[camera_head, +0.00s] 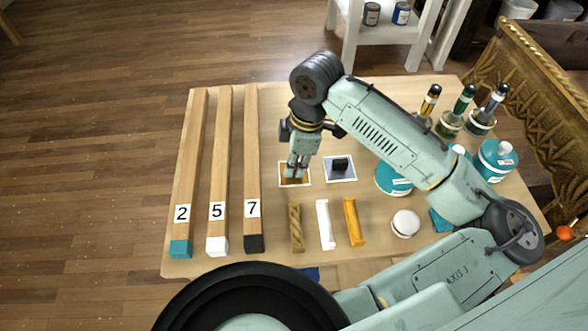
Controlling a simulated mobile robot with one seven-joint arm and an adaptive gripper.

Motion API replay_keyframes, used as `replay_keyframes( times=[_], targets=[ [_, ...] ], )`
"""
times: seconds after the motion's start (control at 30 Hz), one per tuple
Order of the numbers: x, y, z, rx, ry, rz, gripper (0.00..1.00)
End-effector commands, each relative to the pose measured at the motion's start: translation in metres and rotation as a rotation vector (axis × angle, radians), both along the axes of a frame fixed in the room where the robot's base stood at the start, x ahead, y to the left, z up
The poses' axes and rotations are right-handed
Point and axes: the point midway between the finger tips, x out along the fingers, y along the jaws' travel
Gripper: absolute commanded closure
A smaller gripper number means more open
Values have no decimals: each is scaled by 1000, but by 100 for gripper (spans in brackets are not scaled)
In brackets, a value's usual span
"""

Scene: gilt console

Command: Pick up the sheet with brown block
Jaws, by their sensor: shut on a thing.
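A white-edged sheet with a brown block pictured on it (294,181) lies on the wooden table, near the table's middle. My gripper (294,172) points down over this sheet, with its fingertips at the sheet's brown centre. The fingers are shut on the sheet, and they hide part of it. I cannot tell whether it is lifted off the table. A second sheet with a dark block (341,164) lies just to the right, apart from my gripper.
Long wooden bars numbered 2, 5 and 7 (217,180) lie at the left. Short moulding pieces (325,225) and a round white lid (405,223) lie in front. Bottles (483,118) and teal tins (497,160) stand at the right. A gilt console (530,90) borders the table's right side.

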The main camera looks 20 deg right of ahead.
Motion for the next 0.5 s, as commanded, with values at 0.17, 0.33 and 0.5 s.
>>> replay_keyframes(
  times=[0.17,0.33,0.5],
  targets=[
    [0,0,0,0,0,0,100],
    [0,0,1,0,0,0,100],
    [1,0,10,-1,-2,0,100]
  ],
)
